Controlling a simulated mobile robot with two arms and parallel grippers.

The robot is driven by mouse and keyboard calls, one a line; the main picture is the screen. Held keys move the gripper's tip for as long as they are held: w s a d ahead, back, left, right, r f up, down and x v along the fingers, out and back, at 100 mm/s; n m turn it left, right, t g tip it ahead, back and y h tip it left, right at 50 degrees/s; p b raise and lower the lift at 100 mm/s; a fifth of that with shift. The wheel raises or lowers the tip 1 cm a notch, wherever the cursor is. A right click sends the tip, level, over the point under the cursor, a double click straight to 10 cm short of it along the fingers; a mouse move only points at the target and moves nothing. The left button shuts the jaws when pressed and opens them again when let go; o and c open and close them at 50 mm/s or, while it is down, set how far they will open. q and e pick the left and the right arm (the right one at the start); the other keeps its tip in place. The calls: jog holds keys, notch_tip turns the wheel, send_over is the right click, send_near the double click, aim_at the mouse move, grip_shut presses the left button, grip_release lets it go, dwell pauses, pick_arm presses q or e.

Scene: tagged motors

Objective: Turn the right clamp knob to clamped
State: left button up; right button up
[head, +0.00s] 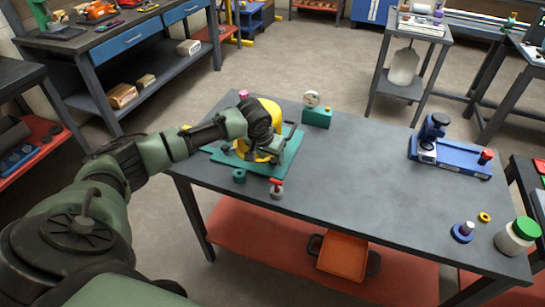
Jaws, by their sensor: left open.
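A yellow motor (270,107) sits on a teal fixture plate (287,161) at the table's left end. A red-topped clamp knob (277,184) stands at the plate's front right edge. A pink-topped knob (243,94) shows behind the motor. I cannot tell for sure which knob is the right clamp knob, or how either is set. My left gripper (258,155) is open, pointing down over the plate in front of the motor, and hides part of both. Any contact with the motor cannot be made out. My right gripper is not in view.
A teal cylinder (239,175) stands near the plate's front edge. A teal box with a round gauge (316,117) stands behind. A blue fixture (452,160) and a green-lidded jar (517,235) stand at the right. The table's middle (350,185) is clear.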

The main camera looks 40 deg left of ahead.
pick_arm(q)
jog(key=shift+w+f, duration=0.3)
jog(key=shift+f, duration=0.2)
jog(key=shift+w+f, duration=0.15)
jog(key=shift+f, duration=0.1)
grip_shut()
jog(key=shift+d+r+n+p, duration=0.15)
jog(key=shift+n+p, duration=0.25)
jog(key=shift+p, duration=0.55)
jog(key=shift+n+p, duration=0.3)
jog(key=shift+y, duration=0.3)
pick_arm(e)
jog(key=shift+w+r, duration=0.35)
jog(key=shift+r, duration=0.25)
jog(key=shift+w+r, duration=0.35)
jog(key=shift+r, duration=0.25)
